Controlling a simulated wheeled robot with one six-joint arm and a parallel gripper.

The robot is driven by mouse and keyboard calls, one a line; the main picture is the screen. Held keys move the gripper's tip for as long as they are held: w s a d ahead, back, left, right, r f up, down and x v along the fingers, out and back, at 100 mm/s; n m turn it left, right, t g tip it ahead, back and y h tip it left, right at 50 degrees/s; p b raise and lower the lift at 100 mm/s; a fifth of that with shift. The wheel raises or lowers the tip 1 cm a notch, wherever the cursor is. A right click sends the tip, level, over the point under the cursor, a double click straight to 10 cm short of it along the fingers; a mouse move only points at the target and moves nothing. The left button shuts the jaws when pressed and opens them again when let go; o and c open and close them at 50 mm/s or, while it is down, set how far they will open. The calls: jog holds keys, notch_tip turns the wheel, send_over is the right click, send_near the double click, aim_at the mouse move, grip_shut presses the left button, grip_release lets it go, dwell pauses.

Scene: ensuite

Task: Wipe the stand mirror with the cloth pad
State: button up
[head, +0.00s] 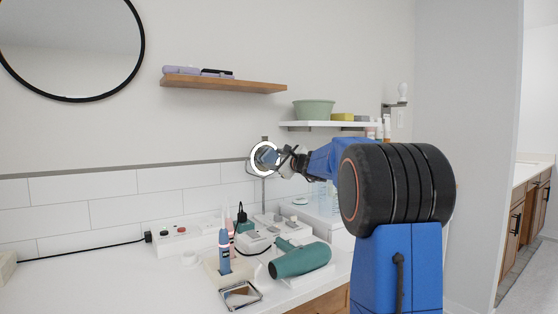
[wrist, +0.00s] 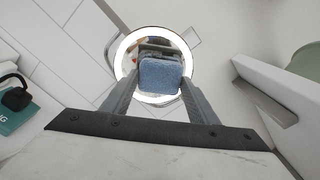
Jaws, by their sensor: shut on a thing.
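The stand mirror (head: 254,158) is a small round mirror with a bright white ring, on a thin stand above the counter. In the wrist view its lit ring (wrist: 121,62) surrounds the cloth pad. My gripper (head: 283,160) is right at the mirror's face. In the wrist view my gripper (wrist: 160,84) is shut on the blue cloth pad (wrist: 160,75), which lies in front of the mirror's middle and hides most of its glass. A reflection shows above the pad. I cannot tell whether the pad touches the glass.
A green hair dryer (head: 300,260), blue electric toothbrush (head: 224,252), square silver-framed item (head: 240,295) and power strip (head: 186,236) are on the white counter (head: 110,285). A wooden shelf (head: 225,85) and a white shelf (head: 330,125) with a green bowl (head: 313,109) are above.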

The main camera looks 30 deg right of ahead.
jog(key=shift+s+a, duration=0.15)
jog(key=shift+a, duration=2.6)
jog(key=shift+s, duration=0.1)
jog(key=shift+s+d, duration=0.15)
jog(key=shift+s, duration=2.8)
jog(key=s, duration=0.3)
